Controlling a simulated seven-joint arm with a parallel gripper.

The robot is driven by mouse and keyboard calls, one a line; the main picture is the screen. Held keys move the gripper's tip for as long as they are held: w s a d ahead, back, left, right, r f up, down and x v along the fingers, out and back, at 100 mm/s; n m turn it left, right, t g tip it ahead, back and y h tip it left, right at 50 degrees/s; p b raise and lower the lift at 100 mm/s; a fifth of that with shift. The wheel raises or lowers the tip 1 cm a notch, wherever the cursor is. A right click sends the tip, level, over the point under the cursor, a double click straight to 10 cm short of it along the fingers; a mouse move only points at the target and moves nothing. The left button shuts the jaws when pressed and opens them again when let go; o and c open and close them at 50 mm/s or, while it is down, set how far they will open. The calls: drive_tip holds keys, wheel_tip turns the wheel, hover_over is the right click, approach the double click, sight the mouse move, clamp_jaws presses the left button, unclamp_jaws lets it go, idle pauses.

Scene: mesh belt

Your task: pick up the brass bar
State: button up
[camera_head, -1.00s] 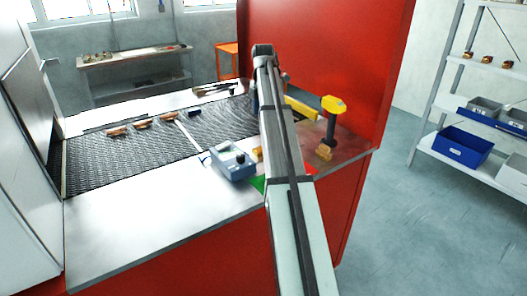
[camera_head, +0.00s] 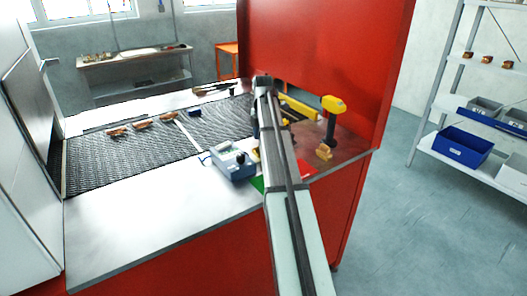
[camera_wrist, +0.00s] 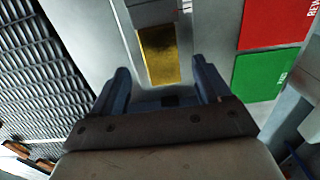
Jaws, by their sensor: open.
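The brass bar (camera_wrist: 160,54) is a shiny golden block. In the wrist view it lies on the bare metal surface, just beyond and between my fingertips. Its far end meets a grey block (camera_wrist: 150,14); I cannot tell whether they touch. My gripper (camera_wrist: 162,78) is open, with one dark blue finger on each side of the bar's near end and nothing held. In the head view my arm hides most of the gripper and bar.
A blue-grey instrument box (camera_head: 232,163) stands left of my arm. A green pad (camera_wrist: 263,75) and a red pad (camera_wrist: 280,22) lie right of the bar. The mesh belt (camera_head: 110,160) is to the left. A yellow-topped tool (camera_head: 333,107) stands to the right.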

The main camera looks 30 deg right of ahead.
wheel_tip(320, 180, down, 4)
drive_tip(key=shift+s+r, duration=0.1)
drive_tip(key=shift+r, duration=0.15)
clamp_jaws()
idle(0.6)
